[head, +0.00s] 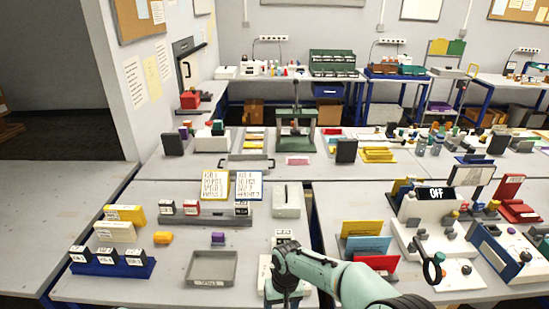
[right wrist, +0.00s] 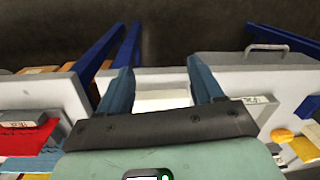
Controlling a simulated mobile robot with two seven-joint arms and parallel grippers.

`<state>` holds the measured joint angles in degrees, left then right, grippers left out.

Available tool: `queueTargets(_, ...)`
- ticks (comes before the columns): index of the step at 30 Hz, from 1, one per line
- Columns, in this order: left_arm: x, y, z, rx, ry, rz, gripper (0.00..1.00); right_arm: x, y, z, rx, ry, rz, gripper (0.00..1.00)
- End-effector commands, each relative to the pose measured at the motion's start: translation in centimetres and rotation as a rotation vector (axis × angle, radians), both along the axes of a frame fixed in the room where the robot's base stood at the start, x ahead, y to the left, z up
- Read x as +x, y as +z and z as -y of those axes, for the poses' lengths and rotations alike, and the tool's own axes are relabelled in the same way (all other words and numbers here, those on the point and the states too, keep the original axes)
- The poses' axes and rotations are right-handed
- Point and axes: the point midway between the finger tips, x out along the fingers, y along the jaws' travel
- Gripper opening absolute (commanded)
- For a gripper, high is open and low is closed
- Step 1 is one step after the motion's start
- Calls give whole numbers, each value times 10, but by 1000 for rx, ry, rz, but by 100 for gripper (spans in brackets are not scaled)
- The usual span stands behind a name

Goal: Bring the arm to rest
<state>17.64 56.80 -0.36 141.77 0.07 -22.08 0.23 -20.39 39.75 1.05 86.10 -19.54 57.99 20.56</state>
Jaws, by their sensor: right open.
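My right arm (head: 345,284) is teal and comes in from the lower right of the head view. Its dark right gripper (head: 284,292) points down over a white device (head: 267,272) at the front of the table. In the right wrist view the two blue-grey fingers of the right gripper (right wrist: 162,88) are spread apart. Nothing is held between them. A pale surface (right wrist: 162,101) shows behind the gap; I cannot tell whether the fingers touch it. My left gripper is not in view.
A grey tray (head: 211,282) lies left of the gripper. A blue rack (head: 111,267) with dark blocks stands further left. Upright coloured folders (head: 362,225) and white control boxes (head: 437,240) crowd the right table. Bare tabletop (head: 180,262) lies around the tray.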

Motion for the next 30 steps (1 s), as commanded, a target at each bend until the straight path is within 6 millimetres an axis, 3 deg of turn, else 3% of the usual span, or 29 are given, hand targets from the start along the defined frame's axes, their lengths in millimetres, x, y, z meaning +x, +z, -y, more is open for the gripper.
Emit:
queueTargets(1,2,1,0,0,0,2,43,-8,-31,10,24,-16,-28,66)
queueTargets(5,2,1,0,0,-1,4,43,-42,-110,30,108,-71,-76,66)
queueTargets(9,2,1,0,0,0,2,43,-107,-190,57,199,-190,-115,66)
queueTargets(12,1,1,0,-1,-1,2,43,-162,-229,75,238,-299,-125,66)
queueTargets(16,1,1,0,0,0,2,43,-223,-253,92,244,-423,-124,66)
queueTargets(21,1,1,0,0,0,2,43,-267,-259,104,225,-510,-114,66)
queueTargets(30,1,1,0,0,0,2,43,-275,-259,107,218,-527,-106,66)
